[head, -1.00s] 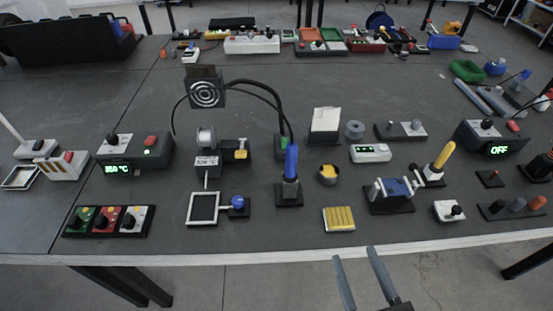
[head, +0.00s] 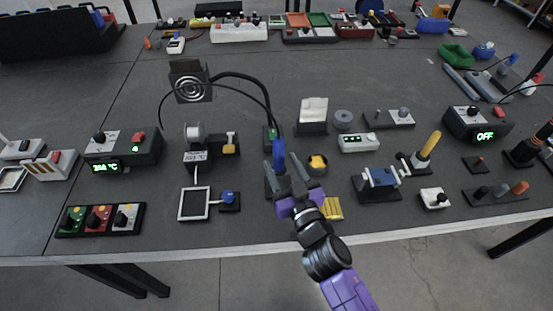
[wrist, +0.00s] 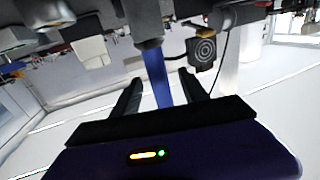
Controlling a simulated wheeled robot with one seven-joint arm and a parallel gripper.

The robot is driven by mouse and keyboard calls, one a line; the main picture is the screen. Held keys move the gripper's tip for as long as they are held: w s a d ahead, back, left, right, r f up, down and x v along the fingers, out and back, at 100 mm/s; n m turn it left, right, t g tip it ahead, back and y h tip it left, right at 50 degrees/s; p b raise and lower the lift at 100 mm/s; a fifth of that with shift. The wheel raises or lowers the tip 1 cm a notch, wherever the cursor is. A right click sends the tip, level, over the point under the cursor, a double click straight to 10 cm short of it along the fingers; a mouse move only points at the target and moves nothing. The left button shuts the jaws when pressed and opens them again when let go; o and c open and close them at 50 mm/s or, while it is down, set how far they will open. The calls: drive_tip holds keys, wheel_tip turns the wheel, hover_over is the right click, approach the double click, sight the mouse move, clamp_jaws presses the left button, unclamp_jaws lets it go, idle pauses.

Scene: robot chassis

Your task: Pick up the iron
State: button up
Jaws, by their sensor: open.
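The iron is a blue-handled soldering iron (head: 279,151) standing upright in its dark stand, left of the table's middle in the head view. My gripper (head: 281,170) is open at the iron, its two fingers overlapping the lower handle and the stand. In the wrist view the blue handle (wrist: 157,76) shows between the two spread fingers of the gripper (wrist: 160,80). I cannot tell whether either finger touches it.
Near the iron are a round pot with a yellow top (head: 318,164), a yellow ribbed pad (head: 333,209), a white square frame (head: 194,204) and a fan unit (head: 190,88) with black hoses. A yellow-handled tool (head: 430,146) stands to the right.

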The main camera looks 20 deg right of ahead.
drive_tip(key=shift+w+d+p, duration=0.15)
drive_tip(key=shift+w+p, duration=0.2)
drive_tip(key=shift+w, duration=1.2)
drive_tip(key=shift+w+d+p, duration=0.15)
drive_tip(key=shift+w+p, duration=0.15)
drive_tip(key=shift+w, duration=1.25)
drive_tip(key=shift+r, duration=0.1)
clamp_jaws()
